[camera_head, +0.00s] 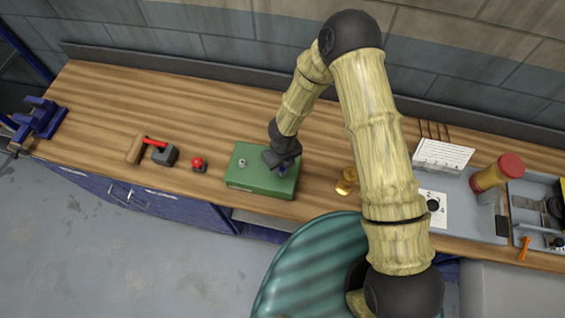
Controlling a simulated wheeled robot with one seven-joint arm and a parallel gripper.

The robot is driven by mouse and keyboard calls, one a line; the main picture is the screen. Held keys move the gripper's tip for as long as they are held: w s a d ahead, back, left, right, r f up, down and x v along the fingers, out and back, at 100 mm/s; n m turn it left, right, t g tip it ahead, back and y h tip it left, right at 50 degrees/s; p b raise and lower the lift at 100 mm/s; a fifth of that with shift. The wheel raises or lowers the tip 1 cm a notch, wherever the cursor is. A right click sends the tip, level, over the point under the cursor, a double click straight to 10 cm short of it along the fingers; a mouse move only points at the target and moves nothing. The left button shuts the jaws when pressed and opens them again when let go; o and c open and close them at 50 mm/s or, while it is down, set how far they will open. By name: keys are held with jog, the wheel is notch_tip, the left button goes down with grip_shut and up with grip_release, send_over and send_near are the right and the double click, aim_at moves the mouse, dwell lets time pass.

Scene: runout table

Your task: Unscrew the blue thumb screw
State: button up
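A green block (250,175) sits on the wooden table near its front edge. The blue thumb screw (282,170) shows as a small dark blue spot on the right part of the block's top. A small grey knob (242,162) stands on the left part of the block's top. My gripper (277,163) points down at the blue screw, over or against it. The dark gripper hides part of the screw. I cannot tell whether the fingers touch or hold it.
To the right are a brass piece (346,181), a grey tray (465,205) and a red-capped jar (495,174). The table behind the block is clear.

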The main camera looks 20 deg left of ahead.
jog(key=shift+o, duration=0.3)
jog(key=m+b, duration=0.2)
jog(key=shift+f+m, duration=0.25)
jog(key=shift+m, duration=0.05)
jog(key=m+b, duration=0.2)
jog(key=m, duration=0.2)
jog(key=shift+r, duration=0.1)
jog(key=shift+r+m, duration=0.2)
jog(key=shift+m, duration=0.3)
jog(key=m+b, duration=0.2)
jog(key=m, duration=0.1)
jog(key=shift+f, duration=0.25)
jog(key=m+b, duration=0.2)
jog(key=m, duration=0.1)
jog(key=shift+r+m, duration=0.25)
jog(key=shift+m, duration=0.45)
